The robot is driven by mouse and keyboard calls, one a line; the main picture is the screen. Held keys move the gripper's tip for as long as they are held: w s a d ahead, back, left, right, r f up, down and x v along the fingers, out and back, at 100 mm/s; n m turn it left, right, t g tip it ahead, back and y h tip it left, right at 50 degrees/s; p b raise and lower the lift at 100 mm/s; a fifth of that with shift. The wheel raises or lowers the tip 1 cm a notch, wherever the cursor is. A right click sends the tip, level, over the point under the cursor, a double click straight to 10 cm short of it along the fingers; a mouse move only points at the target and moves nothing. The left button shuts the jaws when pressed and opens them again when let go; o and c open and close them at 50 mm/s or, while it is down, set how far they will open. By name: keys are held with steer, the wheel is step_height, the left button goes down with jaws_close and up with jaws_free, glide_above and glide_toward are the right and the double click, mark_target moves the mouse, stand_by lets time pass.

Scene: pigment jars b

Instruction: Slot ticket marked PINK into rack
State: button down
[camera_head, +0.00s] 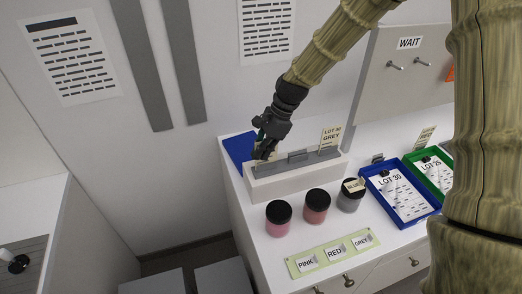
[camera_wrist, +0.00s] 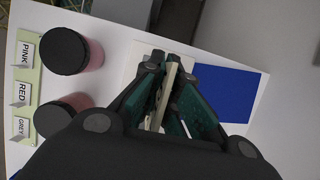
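My gripper (camera_head: 264,150) points down at the left end of the white rack (camera_head: 305,179) with a grey slotted top. In the wrist view, my gripper (camera_wrist: 163,66) is shut on a thin cream ticket (camera_wrist: 168,88), seen nearly edge-on; its marking cannot be read. The ticket is upright at the rack's left end; I cannot tell whether its lower edge is in a slot. A ticket marked LOT 30 GREY (camera_head: 330,136) stands upright at the rack's right end.
Pink (camera_head: 278,218), red (camera_head: 317,206) and grey (camera_head: 350,195) jars stand before the rack. Beside them is a label strip (camera_head: 334,253). Blue (camera_head: 400,192) and green (camera_head: 431,170) trays lie right. A blue mat (camera_head: 238,148) lies behind the rack's left end.

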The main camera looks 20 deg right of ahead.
steer(key=shift+f, duration=0.25)
steer(key=c, duration=2.1)
jaws_free()
steer(key=o, duration=0.5)
steer(key=shift+o, duration=0.2)
steer(key=shift+r, duration=0.1)
steer(key=shift+r+p, duration=2.65)
steer(key=shift+r, duration=0.35)
steer(key=shift+f, duration=0.1)
